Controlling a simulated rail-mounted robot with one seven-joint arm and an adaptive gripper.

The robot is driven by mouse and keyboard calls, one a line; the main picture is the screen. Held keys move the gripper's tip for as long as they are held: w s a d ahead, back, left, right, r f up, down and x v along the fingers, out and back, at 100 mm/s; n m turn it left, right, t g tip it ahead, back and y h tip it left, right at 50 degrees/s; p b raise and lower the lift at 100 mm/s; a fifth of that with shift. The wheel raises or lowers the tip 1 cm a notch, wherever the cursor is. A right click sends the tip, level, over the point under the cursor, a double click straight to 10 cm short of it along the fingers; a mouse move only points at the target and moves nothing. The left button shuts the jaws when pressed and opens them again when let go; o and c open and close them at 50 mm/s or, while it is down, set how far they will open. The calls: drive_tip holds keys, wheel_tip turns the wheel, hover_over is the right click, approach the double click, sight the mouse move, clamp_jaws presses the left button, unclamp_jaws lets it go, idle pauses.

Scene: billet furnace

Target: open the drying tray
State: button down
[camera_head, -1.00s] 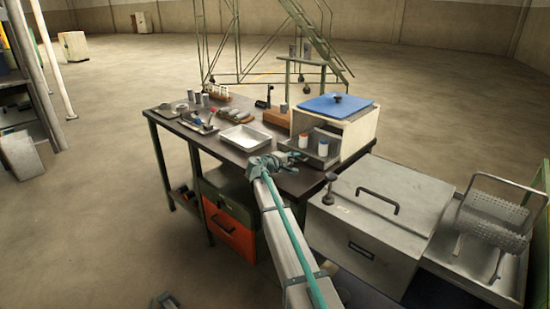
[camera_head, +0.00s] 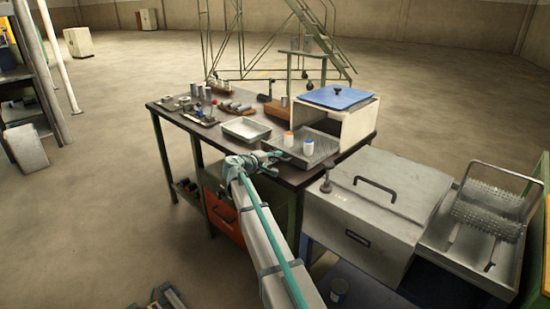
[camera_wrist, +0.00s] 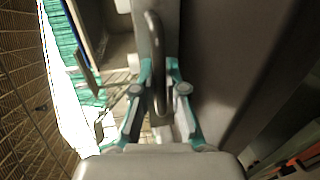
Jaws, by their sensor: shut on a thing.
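The drying tray (camera_head: 322,149) is a shallow grey tray at the front of a white box (camera_head: 357,126) with a blue lid (camera_head: 337,97). It is drawn well out over the bench. My gripper (camera_head: 271,158) is at the tray's front edge. In the wrist view, my gripper (camera_wrist: 161,85) is shut on a curved bar handle (camera_wrist: 154,40), with a finger on each side of it. The exact contact is blurred.
A silver pan (camera_head: 246,129), a brown block (camera_head: 278,110) and several small jars and tools share the dark bench (camera_head: 222,148).

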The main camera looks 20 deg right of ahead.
drive_tip(key=c, duration=1.5)
unclamp_jaws()
drive_tip(key=v, duration=1.2)
